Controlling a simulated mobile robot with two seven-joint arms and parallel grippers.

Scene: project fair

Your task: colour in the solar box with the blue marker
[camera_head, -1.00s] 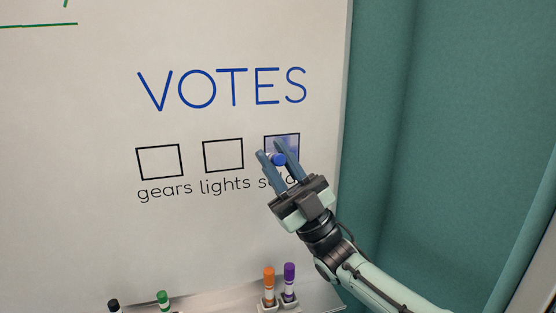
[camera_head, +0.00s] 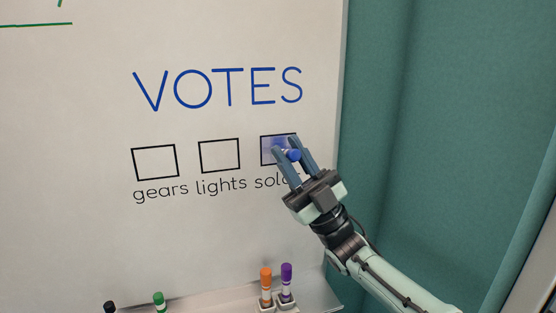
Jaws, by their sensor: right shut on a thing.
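The whiteboard (camera_head: 80,120) has the blue word VOTES above a row of three black-outlined boxes. The solar box (camera_head: 267,143) is the rightmost one, with pale blue colouring inside it. My right gripper (camera_head: 288,150) is shut on the blue marker (camera_head: 293,155) in front of this box. The fingers and marker hide the box's right and lower parts and the end of its label. I cannot tell whether the marker's tip touches the board. My left gripper is not in view.
The gears box (camera_head: 155,162) and lights box (camera_head: 219,156) are empty. Below, a tray (camera_head: 225,303) holds an orange marker (camera_head: 265,284) and a purple marker (camera_head: 286,281). A teal curtain (camera_head: 450,120) hangs right of the board.

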